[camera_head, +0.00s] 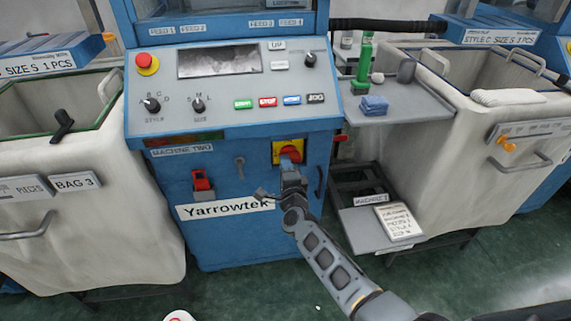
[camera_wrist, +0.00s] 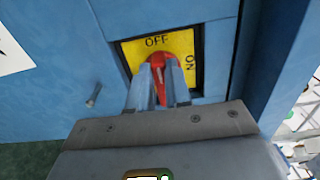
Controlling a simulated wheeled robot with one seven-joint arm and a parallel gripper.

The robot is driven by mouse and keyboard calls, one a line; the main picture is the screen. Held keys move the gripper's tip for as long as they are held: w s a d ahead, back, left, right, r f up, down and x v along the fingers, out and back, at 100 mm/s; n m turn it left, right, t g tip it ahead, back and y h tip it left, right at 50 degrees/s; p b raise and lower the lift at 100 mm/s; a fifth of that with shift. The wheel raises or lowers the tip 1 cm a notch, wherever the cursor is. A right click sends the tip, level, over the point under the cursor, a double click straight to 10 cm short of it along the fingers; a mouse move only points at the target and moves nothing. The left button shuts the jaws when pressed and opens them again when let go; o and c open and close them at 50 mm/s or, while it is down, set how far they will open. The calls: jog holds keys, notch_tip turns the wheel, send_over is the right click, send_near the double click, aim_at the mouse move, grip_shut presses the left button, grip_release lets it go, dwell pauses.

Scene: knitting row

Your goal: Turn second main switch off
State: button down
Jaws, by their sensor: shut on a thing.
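The main switch of machine two is a red rotary handle on a yellow plate (camera_head: 286,148), low on the blue cabinet front. In the wrist view the yellow plate (camera_wrist: 182,52) reads OFF at its top and ON at its right side. The red handle (camera_wrist: 154,66) is between my gripper's fingers (camera_wrist: 159,84), which are shut on it. The visible part of the handle points up towards OFF, tilted slightly; its lower part is hidden by the fingers. In the head view my gripper (camera_head: 291,168) reaches the switch from below and covers part of it.
The control panel (camera_head: 230,85) with knobs, buttons and a red emergency stop (camera_head: 147,64) is above. A small key (camera_head: 239,167) and a red switch (camera_head: 202,181) sit left of my gripper. A black handle (camera_head: 319,182) is close on its right. White bins stand on both sides.

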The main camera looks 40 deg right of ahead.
dwell(0.5)
jog(key=c, duration=1.1)
grip_release()
jog(key=shift+o, duration=0.2)
jog(key=p+v, duration=0.1)
jog(key=v, duration=0.6)
jog(key=shift+s+a+p, duration=0.25)
jog(key=shift+s+p, duration=0.1)
jog(key=shift+p, duration=0.05)
